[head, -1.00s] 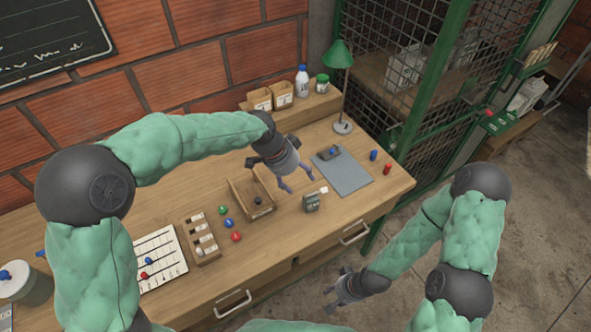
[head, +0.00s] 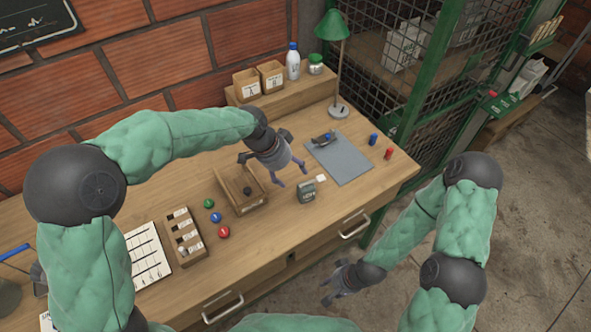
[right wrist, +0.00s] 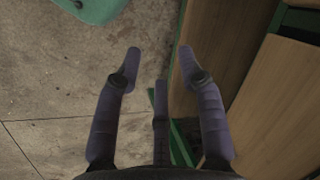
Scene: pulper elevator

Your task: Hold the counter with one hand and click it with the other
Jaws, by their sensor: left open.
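The counter (head: 307,192) is a small dark grey-green box with a display, standing near the front of the wooden desk. A small white piece (head: 320,179) shows at its upper right. My left gripper (head: 291,176) is open above the desk, just up and left of the counter, with its fingers pointing down toward it; nothing is between them. My right gripper (head: 331,283) is off the desk's front edge, low over the floor. In the right wrist view the right gripper (right wrist: 160,62) has its fingers apart and empty, with floor and desk front beyond.
An open wooden box (head: 229,185) lies left of the counter, near green, blue and red balls (head: 216,217). A wire cage (head: 390,60) stands at the desk's right end.

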